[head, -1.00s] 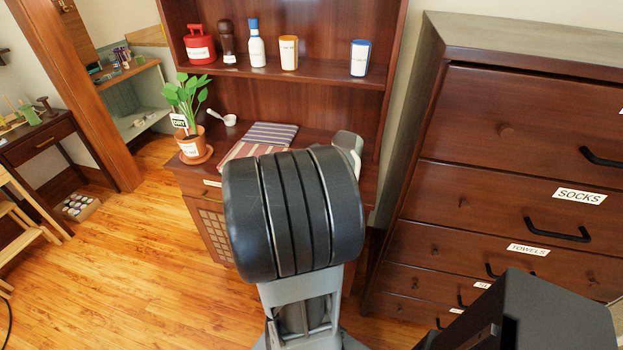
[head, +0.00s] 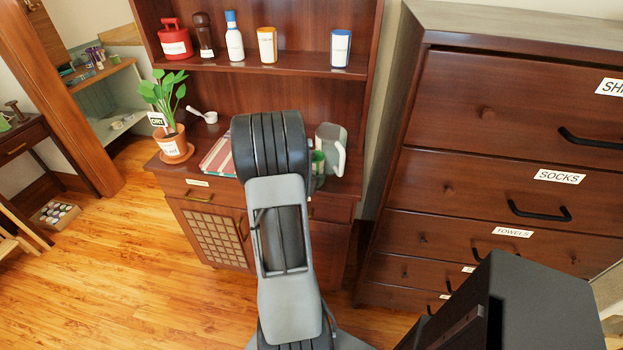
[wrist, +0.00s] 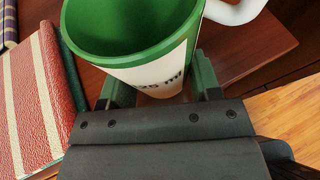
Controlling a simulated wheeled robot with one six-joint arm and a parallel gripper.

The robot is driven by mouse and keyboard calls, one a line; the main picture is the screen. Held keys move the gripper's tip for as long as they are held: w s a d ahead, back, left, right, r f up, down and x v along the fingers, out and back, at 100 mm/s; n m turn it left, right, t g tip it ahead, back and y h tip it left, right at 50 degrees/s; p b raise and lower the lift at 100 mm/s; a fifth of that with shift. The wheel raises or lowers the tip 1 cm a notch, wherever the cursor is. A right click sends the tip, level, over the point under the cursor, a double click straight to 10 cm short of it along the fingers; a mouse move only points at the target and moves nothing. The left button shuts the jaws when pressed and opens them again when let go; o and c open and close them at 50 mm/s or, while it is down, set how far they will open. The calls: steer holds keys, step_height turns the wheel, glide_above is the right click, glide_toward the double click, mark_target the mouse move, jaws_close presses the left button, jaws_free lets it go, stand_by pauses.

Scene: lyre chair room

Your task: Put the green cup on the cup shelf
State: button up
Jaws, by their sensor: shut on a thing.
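The green cup (wrist: 135,35) fills the top of the wrist view. It has a green inside, a white label panel ending in "25 ml" and a white handle at the right. My gripper (wrist: 155,88) is shut on its near side, green fingers at either side. Whether the cup touches the desk is not clear. In the head view my arm hides most of the gripper; a pale handled shape (head: 331,142) and some green show right of it, and I cannot tell cup from gripper there. No shelf is readably labelled for cups; a hutch shelf (head: 290,62) runs above the desk.
The hutch shelf carries a red canister (head: 174,40), a brown bottle, a white bottle and two labelled containers. A potted plant (head: 168,115), a white scoop and striped books (head: 218,158) are on the desk. A tall drawer chest (head: 480,120) stands close at the right.

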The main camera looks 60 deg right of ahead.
steer(key=shift+f, duration=0.3)
steer(key=shift+f, duration=0.2)
steer(key=o, duration=0.9)
steer(key=shift+o, duration=0.2)
steer(key=shift+r, duration=0.15)
